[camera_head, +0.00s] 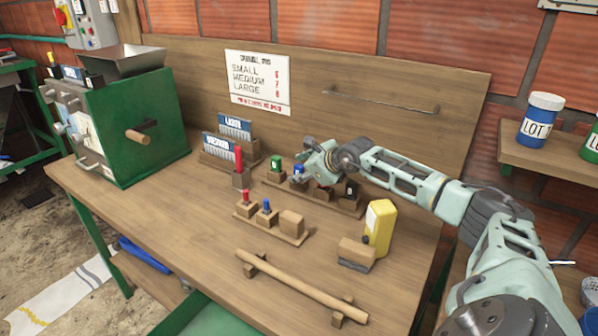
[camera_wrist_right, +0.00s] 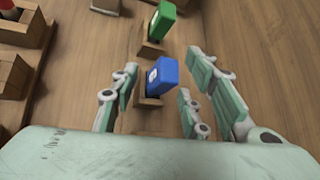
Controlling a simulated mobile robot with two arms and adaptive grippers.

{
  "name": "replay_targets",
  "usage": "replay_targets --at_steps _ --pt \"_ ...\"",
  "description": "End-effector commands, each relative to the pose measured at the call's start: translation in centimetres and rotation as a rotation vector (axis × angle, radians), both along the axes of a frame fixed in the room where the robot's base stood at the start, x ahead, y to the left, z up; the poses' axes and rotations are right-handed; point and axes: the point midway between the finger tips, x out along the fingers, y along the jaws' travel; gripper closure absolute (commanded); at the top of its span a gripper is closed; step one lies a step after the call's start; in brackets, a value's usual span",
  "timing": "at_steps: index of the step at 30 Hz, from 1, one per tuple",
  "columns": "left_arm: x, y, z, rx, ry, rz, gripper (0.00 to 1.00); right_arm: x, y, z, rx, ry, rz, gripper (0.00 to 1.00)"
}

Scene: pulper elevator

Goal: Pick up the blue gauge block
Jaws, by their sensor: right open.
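The blue gauge block (camera_wrist_right: 162,76) stands in a small wooden holder, just beyond and between the open fingers of my right gripper (camera_wrist_right: 168,95) in the wrist view. The fingers are apart and nothing is between them that they touch, as far as I can tell. In the head view the blue gauge block (camera_head: 298,170) shows partly behind my right gripper (camera_head: 308,178), which hangs over the wooden block rack (camera_head: 345,206). A green gauge block (camera_wrist_right: 162,20) stands beyond the blue one and also shows in the head view (camera_head: 276,163). My left gripper is not seen.
A black block (camera_head: 351,188) stands at the rack's right end. A front rack (camera_head: 300,240) holds small red and blue pieces. The green machine (camera_head: 150,125) is left.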

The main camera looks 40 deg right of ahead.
Motion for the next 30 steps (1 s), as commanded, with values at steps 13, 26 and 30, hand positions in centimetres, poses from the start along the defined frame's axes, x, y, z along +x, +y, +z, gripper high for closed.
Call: replay_targets --at_steps 13,26,30 --pt "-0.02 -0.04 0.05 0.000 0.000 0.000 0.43 0.26 0.00 -0.25 0.000 0.000 0.000 0.70" --pt "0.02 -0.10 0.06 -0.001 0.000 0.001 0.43 0.26 -0.07 -0.16 -0.002 -0.001 -0.001 1.00" --pt "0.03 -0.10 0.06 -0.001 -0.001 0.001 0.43 0.27 -0.12 -0.13 -0.002 -0.002 -0.001 1.00"
